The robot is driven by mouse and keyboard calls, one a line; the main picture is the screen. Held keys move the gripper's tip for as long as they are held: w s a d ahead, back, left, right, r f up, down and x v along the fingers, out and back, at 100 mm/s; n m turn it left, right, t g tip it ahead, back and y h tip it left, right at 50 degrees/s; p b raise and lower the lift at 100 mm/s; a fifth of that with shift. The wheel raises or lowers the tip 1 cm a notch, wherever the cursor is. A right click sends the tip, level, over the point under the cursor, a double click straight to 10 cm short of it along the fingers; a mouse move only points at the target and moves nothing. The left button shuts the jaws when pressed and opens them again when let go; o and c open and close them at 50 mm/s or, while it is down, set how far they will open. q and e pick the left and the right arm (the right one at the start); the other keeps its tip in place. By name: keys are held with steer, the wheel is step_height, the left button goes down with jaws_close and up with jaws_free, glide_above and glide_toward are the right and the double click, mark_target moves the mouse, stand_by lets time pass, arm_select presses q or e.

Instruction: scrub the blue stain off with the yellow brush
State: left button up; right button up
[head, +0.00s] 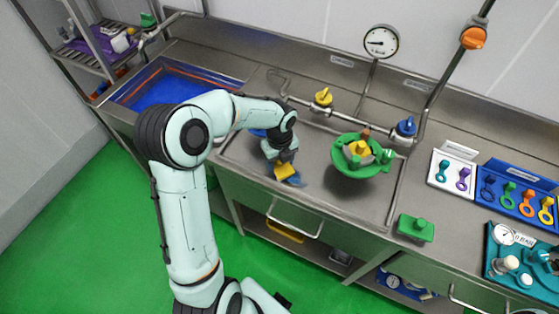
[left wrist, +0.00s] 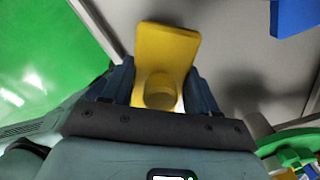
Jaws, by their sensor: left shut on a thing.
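My left gripper (head: 285,157) is shut on the yellow brush (head: 285,171), low over the front part of the steel counter. In the left wrist view the yellow brush (left wrist: 166,55) sits between the two dark fingers of the left gripper (left wrist: 158,88). A blue patch, which looks like the stain (head: 295,180), shows on the steel just right of the brush, partly hidden by it. I cannot tell whether the brush touches the surface. My right gripper is not in view.
A green bowl (head: 345,168) with several coloured parts stands right of the gripper. A blue thing (head: 258,132) lies behind my arm. A green block (head: 415,228) sits at the front right. A blue basin (head: 140,92) is at the left. Bare steel lies between brush and bowl.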

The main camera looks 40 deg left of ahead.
mark_target(292, 168)
arm_select(q)
steer(key=shift+w+d+f, duration=0.1)
steer(key=shift+w+d, duration=0.1)
steer(key=shift+d, duration=0.8)
steer(key=shift+w+d+f, duration=0.1)
steer(key=shift+w+d, duration=0.1)
steer(key=shift+d, duration=0.8)
steer(key=shift+w+d+r, duration=0.1)
steer(key=shift+w+d, duration=0.1)
steer(key=shift+d, duration=0.45)
steer(key=shift+w+d+r, duration=0.1)
steer(key=shift+w+d, duration=0.05)
steer(key=shift+d, duration=0.5)
steer(key=shift+w+d+f, duration=0.1)
steer(key=shift+w+d, duration=0.1)
steer(key=shift+d, duration=0.7)
steer(key=shift+w+d+f, duration=0.1)
steer(key=shift+w+d, duration=0.1)
steer(key=shift+d, duration=0.65)
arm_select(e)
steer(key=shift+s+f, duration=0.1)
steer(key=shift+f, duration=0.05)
arm_select(q)
steer(key=shift+r, duration=0.15)
step_height(292, 168, up, 6)
steer(key=p, duration=0.3)
steer(key=shift+w, duration=0.15)
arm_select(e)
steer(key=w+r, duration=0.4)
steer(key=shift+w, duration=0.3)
